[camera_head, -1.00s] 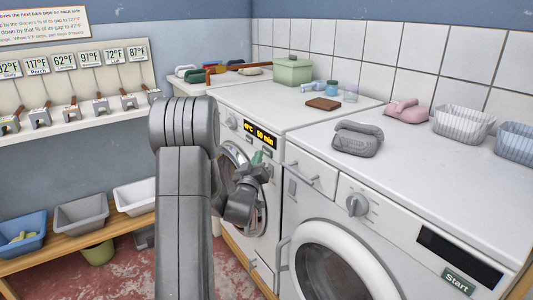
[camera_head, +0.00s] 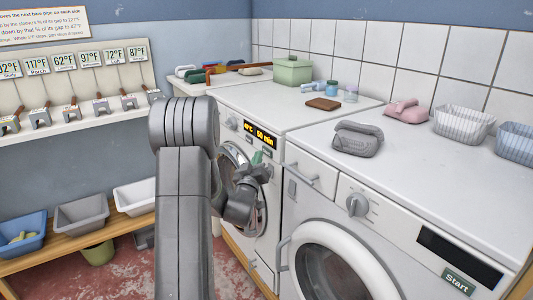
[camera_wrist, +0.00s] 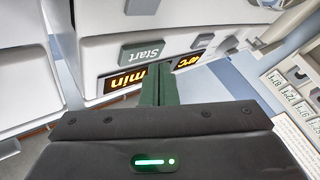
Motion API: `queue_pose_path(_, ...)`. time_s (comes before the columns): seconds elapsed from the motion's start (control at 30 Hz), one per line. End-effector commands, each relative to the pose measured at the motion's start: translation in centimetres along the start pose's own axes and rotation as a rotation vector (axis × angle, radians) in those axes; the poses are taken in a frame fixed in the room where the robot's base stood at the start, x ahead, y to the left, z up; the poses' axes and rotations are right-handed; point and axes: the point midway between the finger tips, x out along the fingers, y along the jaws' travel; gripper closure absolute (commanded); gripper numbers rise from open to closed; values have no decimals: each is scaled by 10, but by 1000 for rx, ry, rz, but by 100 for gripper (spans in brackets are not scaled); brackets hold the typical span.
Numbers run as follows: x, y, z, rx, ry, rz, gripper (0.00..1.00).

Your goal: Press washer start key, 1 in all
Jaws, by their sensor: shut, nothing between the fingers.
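The far washer (camera_head: 233,118) has a lit display (camera_head: 261,133) reading 40°C and 50 min in the head view. Its grey Start key (camera_wrist: 142,53) shows in the wrist view, just left of my fingertips. My gripper (camera_wrist: 158,73) is shut and empty, with its green fingers pointing at the panel by the lit display (camera_wrist: 125,82). Whether the fingertips touch the panel I cannot tell. In the head view my gripper (camera_head: 257,157) is in front of the far washer, just below its display. The fingers and wrist hide part of the panel and door there.
The nearer machine (camera_head: 320,235) has a dark display (camera_head: 458,256), a knob (camera_head: 356,204) and its own green Start key (camera_head: 459,282). Another small grey key (camera_wrist: 202,41) sits right of my fingers in the wrist view.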

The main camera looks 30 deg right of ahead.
Motion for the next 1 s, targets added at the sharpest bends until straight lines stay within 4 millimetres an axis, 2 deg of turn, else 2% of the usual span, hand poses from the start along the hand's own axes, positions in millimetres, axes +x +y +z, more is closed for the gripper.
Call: queue_pose_path(1.0,6,5,4,0,0,1,100)
